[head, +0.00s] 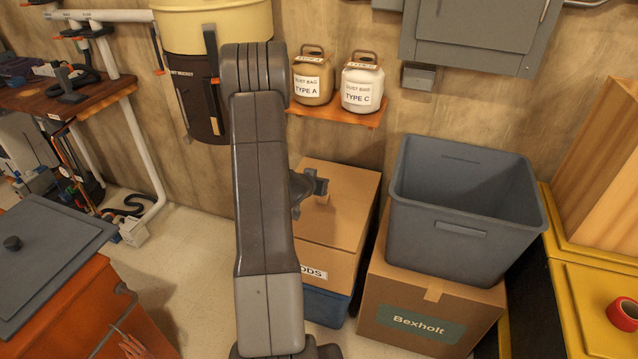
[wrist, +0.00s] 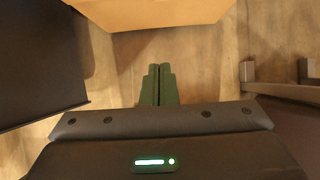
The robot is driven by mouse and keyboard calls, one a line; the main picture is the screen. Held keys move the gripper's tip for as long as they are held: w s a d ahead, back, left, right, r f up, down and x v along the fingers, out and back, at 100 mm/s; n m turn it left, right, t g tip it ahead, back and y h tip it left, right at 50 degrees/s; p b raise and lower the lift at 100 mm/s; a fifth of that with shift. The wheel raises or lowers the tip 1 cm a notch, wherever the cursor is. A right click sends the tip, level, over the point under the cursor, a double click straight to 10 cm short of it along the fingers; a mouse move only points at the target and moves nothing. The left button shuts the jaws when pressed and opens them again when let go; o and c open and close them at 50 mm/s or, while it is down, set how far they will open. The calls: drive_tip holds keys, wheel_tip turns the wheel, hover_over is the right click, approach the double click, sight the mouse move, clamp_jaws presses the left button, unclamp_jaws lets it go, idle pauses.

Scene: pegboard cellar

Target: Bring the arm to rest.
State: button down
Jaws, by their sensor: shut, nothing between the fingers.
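My arm rises upright in the middle of the head view and bends over at the top. My gripper (wrist: 158,72) shows in the wrist view with its two dark green fingers side by side, shut and empty. In the head view, part of the gripper end (head: 318,187) sticks out to the right of the arm, in front of the cardboard boxes. The rest of it is hidden behind the arm.
A grey open bin (head: 465,255) stands on a Bexholt carton (head: 375,315) at right. Stacked cardboard boxes (head: 345,215) are behind the arm. A shelf (head: 340,116) holds two dust bag canisters. An orange cabinet (head: 70,310) is at left; pale floor (head: 190,250) lies between.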

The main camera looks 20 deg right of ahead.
drive_tip(key=shift+s+a+r, duration=0.25)
drive_tip(key=shift+s+r, duration=0.1)
drive_tip(key=shift+r, duration=0.05)
drive_tip(key=w+d+f, duration=0.1)
drive_tip(key=w+f, duration=0.1)
drive_tip(key=w+d+f, duration=0.1)
drive_tip(key=w+f, duration=0.1)
drive_tip(key=f, duration=0.1)
drive_tip(key=w+d+f, duration=0.1)
drive_tip(key=f, duration=0.1)
drive_tip(key=shift+w+d+f, duration=0.2)
drive_tip(key=shift+w+d, duration=0.2)
wheel_tip(320, 180, down, 2)
drive_tip(key=shift+w+f+b, duration=0.15)
drive_tip(key=shift+f+b, duration=0.1)
drive_tip(key=shift+b, duration=0.5)
drive_tip(key=shift+f, duration=0.65)
drive_tip(key=shift+r, duration=0.15)
